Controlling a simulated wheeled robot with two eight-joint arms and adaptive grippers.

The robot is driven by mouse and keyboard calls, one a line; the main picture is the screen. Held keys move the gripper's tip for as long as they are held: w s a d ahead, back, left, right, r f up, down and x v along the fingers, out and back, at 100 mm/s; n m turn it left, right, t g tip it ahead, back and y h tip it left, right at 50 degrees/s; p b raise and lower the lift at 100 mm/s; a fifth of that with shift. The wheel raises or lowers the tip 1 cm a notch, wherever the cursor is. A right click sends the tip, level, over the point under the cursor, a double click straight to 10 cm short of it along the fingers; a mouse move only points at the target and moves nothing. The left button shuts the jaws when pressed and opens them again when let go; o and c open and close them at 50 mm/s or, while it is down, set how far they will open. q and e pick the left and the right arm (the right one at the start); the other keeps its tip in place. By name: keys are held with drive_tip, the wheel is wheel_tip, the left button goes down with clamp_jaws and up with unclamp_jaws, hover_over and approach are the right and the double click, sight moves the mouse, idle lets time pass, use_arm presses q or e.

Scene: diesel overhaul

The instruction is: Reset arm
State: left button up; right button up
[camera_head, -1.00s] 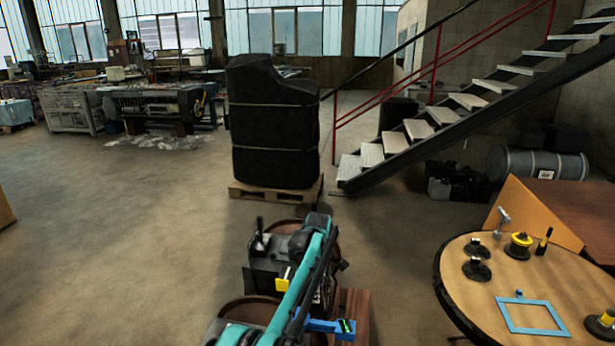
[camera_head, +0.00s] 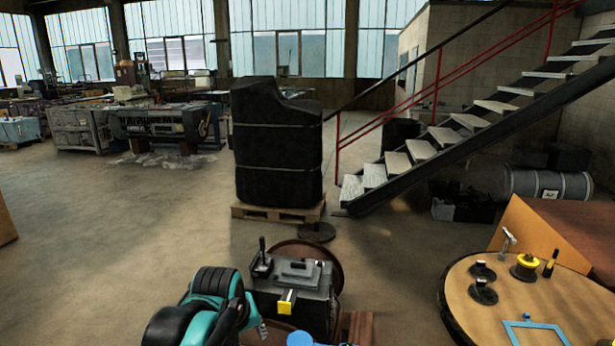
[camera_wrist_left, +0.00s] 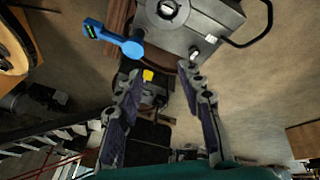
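My left arm, teal and black, shows folded at the bottom of the head view; its gripper is not clear there. In the left wrist view my left gripper (camera_wrist_left: 162,75) is open, its two fingers spread with nothing between their pads. A blue tool with a small display (camera_wrist_left: 112,38) is beyond the fingertips, apart from them, beside the grey engine part (camera_wrist_left: 190,25). A blue round piece (camera_head: 300,339) shows at the bottom edge of the head view. The grey engine part (camera_head: 295,298) with a yellow block stands there too. My right gripper is not in view.
A round wooden table (camera_head: 490,310) at right holds black fittings, a yellow-topped part (camera_head: 526,266) and a blue frame (camera_head: 535,334). A black wrapped load (camera_head: 277,150) stands on a pallet behind, beside stairs (camera_head: 450,135).

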use_arm(q)
drive_tip(key=s+a+f+m+t, duration=0.1)
drive_tip(key=s+f, duration=0.3)
drive_tip(key=s, duration=0.4)
drive_tip(key=s+a+f+m+t, duration=0.1)
drive_tip(key=s+a+f+m, duration=0.3)
drive_tip(key=s, duration=0.4)
drive_tip(key=shift+f+y, duration=0.15)
drive_tip(key=shift+y, duration=0.15)
idle(0.9)
